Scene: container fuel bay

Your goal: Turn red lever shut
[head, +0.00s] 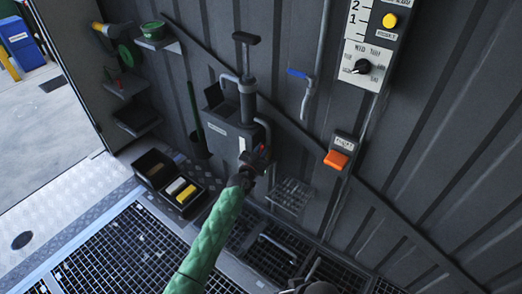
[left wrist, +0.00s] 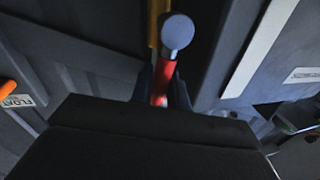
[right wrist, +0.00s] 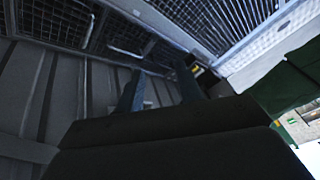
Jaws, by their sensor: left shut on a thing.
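The red lever (left wrist: 161,60) shows in the left wrist view as a red bar with a pale round knob (left wrist: 177,32) at its end. My left gripper (left wrist: 162,88) has one finger on each side of the bar and is shut on it. In the head view my left gripper (head: 257,160) is at the lower front of the grey pump unit (head: 229,138) on the wall, and it hides most of the lever. My right gripper (right wrist: 160,84) is away from the lever, with its fingers apart and nothing between them.
A blue-handled wall lever (head: 299,74) hangs above. A black tray (head: 181,191) with sponges sits at the left. Floor grating (head: 128,250) lies below.

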